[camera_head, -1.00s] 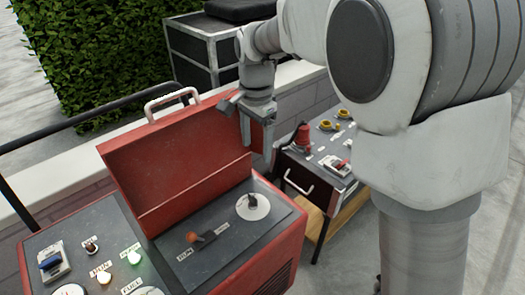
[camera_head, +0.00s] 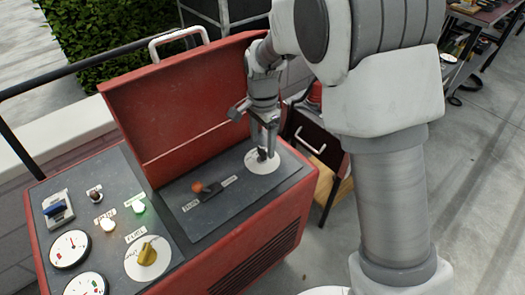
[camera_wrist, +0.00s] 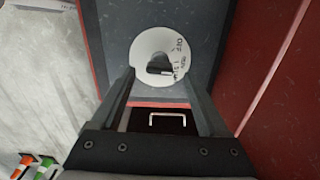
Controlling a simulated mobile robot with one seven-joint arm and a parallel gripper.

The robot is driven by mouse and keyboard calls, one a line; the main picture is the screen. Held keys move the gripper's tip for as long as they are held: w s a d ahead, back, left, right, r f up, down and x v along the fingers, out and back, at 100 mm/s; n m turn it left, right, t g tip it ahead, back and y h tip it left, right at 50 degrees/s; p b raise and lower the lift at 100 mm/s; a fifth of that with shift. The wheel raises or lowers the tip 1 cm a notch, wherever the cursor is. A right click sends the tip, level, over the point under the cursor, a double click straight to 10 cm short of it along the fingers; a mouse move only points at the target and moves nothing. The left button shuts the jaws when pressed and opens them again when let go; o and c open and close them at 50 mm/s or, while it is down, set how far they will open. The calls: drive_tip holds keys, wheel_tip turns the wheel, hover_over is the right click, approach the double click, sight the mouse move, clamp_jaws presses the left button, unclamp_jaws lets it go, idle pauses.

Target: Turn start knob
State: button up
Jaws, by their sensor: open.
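The start knob is taken to be the black knob (camera_head: 262,155) on a round white dial (camera_head: 258,167) at the right end of the dark panel inside the open red box. In the wrist view the black knob (camera_wrist: 159,65) sits in the middle of the white dial (camera_wrist: 146,42), whose small print is hard to read. My gripper (camera_head: 266,150) points down over the dial and partly covers the knob. In the wrist view my open gripper (camera_wrist: 158,73) has one finger to each side of the knob, with gaps. Contact cannot be told.
The raised red lid (camera_head: 180,95) stands behind the panel. An orange-tipped lever (camera_head: 205,189) is left of the dial. A lower panel at left holds a yellow knob (camera_head: 148,254), lights and gauges. A dark case with a handle (camera_head: 311,140) stands close behind on the right.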

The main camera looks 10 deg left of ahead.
sight(262, 153)
drive_tip(key=shift+f, duration=1.2)
clamp_jaws()
